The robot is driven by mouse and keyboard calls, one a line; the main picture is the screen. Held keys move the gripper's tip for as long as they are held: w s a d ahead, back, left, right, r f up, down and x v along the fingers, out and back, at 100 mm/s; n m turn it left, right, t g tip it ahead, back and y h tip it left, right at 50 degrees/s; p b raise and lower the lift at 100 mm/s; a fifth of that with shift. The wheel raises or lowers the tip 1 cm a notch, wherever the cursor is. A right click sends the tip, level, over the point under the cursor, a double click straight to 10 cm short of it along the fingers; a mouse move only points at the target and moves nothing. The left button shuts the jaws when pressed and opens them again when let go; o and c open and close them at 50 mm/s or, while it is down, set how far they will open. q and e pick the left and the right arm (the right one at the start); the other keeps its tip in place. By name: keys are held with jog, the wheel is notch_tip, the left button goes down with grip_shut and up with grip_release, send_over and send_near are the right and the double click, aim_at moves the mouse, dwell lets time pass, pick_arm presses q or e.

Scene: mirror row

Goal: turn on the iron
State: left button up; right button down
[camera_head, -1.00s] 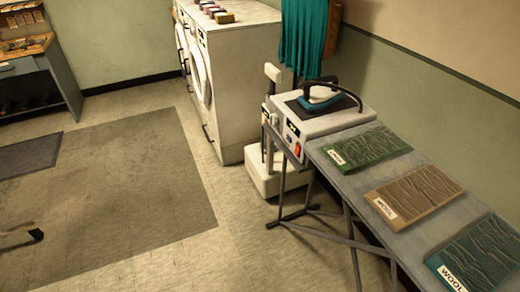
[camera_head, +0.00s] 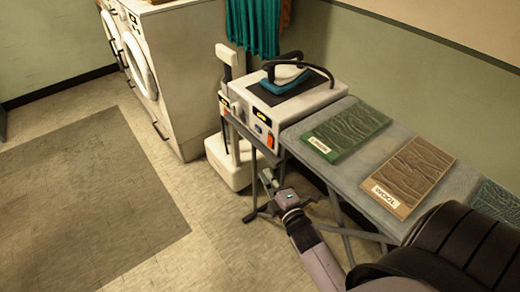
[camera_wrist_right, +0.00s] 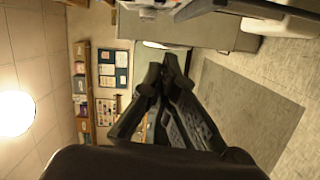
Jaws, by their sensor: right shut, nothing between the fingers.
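The iron (camera_head: 286,77), teal and white with a dark handle, rests on the dark top of a white station (camera_head: 314,99) at the far end of the ironing board. The station's front has a small lit display (camera_head: 262,118) and an orange-red switch (camera_head: 270,141). My right gripper (camera_head: 268,178) is shut and empty, below and in front of the station's front panel, apart from it. Its closed fingers also show in the right wrist view (camera_wrist_right: 165,72). The iron is not recognisable in that view. My left gripper is not in view.
The ironing board (camera_head: 300,133) carries a green cloth (camera_head: 348,128) and a brown cloth labelled wool (camera_head: 415,175). A white stand (camera_head: 228,160) is beside the station. White washing machines (camera_head: 180,70) stand behind. A teal cloth (camera_head: 254,27) hangs above. The floor mat (camera_head: 90,190) is clear.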

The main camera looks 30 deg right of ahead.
aim_at(270, 141)
jog(key=w+d, duration=0.2)
jog(key=w, duration=0.1)
jog(key=w+d, duration=0.1)
jog(key=w, duration=0.3)
jog(key=w+d+f+p, duration=0.1)
jog(key=w+d, duration=0.1)
jog(key=w, duration=0.1)
jog(key=shift+w+d, duration=0.15)
jog(key=shift+d, duration=0.15)
jog(key=shift+d+f+n+b, duration=0.4)
jog(key=shift+f+n+b, duration=0.1)
jog(key=shift+b, duration=0.4)
jog(key=shift+r+p, duration=0.35)
jog(key=shift+a, duration=0.1)
